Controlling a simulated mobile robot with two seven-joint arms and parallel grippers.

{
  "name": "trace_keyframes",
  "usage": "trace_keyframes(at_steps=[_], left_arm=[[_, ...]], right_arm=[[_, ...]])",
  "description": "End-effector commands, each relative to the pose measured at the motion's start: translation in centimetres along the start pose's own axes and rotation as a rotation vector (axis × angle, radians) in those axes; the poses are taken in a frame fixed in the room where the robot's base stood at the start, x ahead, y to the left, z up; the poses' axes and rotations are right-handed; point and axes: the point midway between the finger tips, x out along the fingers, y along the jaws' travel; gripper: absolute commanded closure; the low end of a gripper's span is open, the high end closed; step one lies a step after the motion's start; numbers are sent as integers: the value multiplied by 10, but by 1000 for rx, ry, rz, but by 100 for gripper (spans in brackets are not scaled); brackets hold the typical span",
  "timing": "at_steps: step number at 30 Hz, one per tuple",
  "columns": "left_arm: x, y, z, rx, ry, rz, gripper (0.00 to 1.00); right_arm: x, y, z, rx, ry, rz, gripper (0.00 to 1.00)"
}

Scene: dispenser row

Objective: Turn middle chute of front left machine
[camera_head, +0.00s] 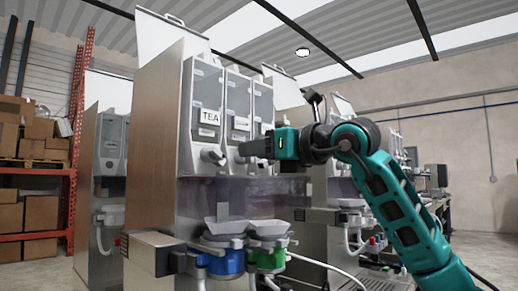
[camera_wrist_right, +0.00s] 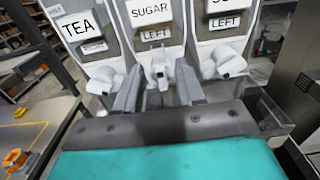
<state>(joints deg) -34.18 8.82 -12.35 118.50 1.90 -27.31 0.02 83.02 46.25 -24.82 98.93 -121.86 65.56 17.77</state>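The front left machine (camera_head: 160,120) is a tall dispenser with canisters side by side. In the right wrist view its canisters are labelled TEA (camera_wrist_right: 80,25), SUGAR (camera_wrist_right: 150,14) and, at the right, one with a cut-off label above LEFT (camera_wrist_right: 225,21). The middle chute (camera_wrist_right: 160,72) is a pale spout under the SUGAR canister. My right gripper (camera_wrist_right: 159,75) is open, with one finger on each side of this chute. Whether the fingers touch it is unclear. My left gripper is not in view.
The left chute (camera_head: 213,155) and right chute (camera_wrist_right: 226,62) flank my fingers closely. Below are funnels (camera_head: 225,227) over blue (camera_head: 225,263) and green (camera_head: 268,260) parts. Another machine (camera_head: 108,150) stands behind left, and shelves with boxes (camera_head: 38,212) stand at far left.

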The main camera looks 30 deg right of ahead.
Motion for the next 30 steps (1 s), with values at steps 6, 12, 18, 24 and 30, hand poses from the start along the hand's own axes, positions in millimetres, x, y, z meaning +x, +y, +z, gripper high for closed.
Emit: trace_keyframes(at_steps=[6, 12, 18, 24, 30], left_arm=[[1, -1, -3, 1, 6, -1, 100], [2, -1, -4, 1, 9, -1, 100], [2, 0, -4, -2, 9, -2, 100], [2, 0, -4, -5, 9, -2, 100], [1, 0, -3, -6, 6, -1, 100]], right_arm=[[1, 0, 0, -1, -1, 0, 62], [1, 0, 0, 0, -1, 0, 75], [1, 0, 0, 0, -1, 0, 94], [1, 0, 0, 0, 0, 0, 100], [1, 0, 0, -6, 0, 0, 100]])
